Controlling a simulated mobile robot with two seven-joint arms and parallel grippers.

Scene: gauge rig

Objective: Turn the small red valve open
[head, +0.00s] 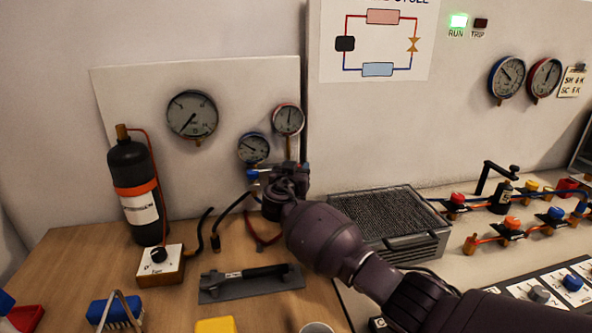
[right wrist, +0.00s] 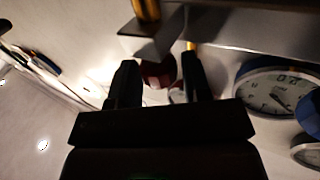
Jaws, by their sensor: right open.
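My right gripper (head: 284,176) is at the small manifold below the two small gauges, in front of the back panel. In the right wrist view its two dark fingers (right wrist: 158,78) are apart, with a dark red knob, the small red valve (right wrist: 158,71), showing between their tips. I cannot tell whether the fingers touch it. In the head view the gripper and wrist hide most of the valve. A blue valve (head: 252,174) shows just left of the gripper. The left gripper is not in view.
A blue-rimmed gauge (head: 253,148) and a red-rimmed gauge (head: 288,119) sit just above the gripper. A black cylinder (head: 139,205) stands at left. A grey finned unit (head: 390,222) is right of the wrist.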

